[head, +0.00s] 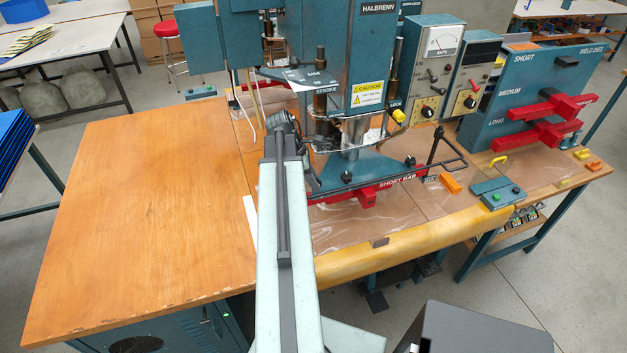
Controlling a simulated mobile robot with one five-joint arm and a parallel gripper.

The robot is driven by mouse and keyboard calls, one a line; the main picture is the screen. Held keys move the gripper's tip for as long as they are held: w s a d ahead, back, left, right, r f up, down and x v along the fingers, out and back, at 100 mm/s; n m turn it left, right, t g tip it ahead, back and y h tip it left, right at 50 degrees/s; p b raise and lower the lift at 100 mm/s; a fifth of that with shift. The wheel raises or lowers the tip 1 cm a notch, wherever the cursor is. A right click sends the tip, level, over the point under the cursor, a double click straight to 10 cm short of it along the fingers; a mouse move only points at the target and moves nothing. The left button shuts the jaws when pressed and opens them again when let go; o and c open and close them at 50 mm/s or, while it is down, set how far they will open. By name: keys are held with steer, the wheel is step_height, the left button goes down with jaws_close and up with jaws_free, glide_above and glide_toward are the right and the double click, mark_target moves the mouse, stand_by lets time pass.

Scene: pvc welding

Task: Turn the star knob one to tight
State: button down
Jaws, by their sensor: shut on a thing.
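My arm reaches up from the bottom centre to the left end of the blue die holder (372,168) under the welder's head. My gripper (309,168) is dark, seen from behind, and its jaws are shut at the holder's left end. What they close on is hidden by my own wrist; it fits the place of a star knob. A black star knob (347,178) shows at the middle of the holder, and another black knob (410,162) near its right end. The red SHORT BAR die (368,196) sits below the holder. I cannot tell how tight any knob is.
The wooden table (150,200) is bare on the left. Clear sheet lies under the die. A black bent rod (440,150) stands right of the holder. A control box (497,193) and orange blocks (450,183) lie further right. The die rack (535,90) stands at the right.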

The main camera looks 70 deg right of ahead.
steer(key=shift+d+m+g+y, duration=0.15)
steer(key=shift+m+y, duration=0.2)
steer(key=shift+m, duration=0.7)
steer(key=shift+m+g+y, duration=0.15)
steer(key=shift+m+y, duration=0.2)
steer(key=shift+m, duration=0.7)
steer(key=c, duration=1)
jaws_free()
steer(key=p+v, duration=0.7)
steer(key=shift+w+r, duration=0.2)
steer(key=shift+r, duration=0.2)
